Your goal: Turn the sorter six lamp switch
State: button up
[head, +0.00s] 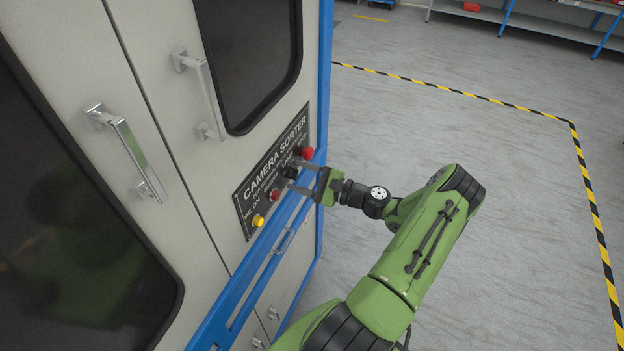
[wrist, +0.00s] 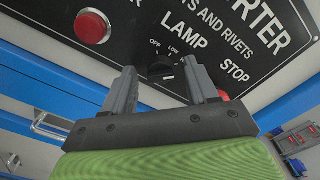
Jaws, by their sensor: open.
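The lamp switch (wrist: 161,68) is a black rotary knob on the black camera sorter panel (head: 247,196), under the word LAMP in the wrist view. In the head view the knob (head: 289,172) sits between a red button and the red stop button. My gripper (head: 296,176) is open at the panel, its two grey fingers on either side of the knob. In the wrist view my gripper (wrist: 164,76) has the knob between its fingertips. I cannot tell whether the fingers touch it.
A yellow button (head: 258,221), a red button (head: 274,196) and a red stop button (head: 306,153) are on the same panel. A blue rail (head: 245,275) runs just below the panel. Cabinet handles (head: 128,150) stick out at left. The floor at right is clear.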

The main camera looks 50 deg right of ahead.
jog(key=b+v, duration=0.1)
jog(key=v, duration=1.4)
jog(key=shift+s+b, duration=0.2)
jog(key=shift+b, duration=0.1)
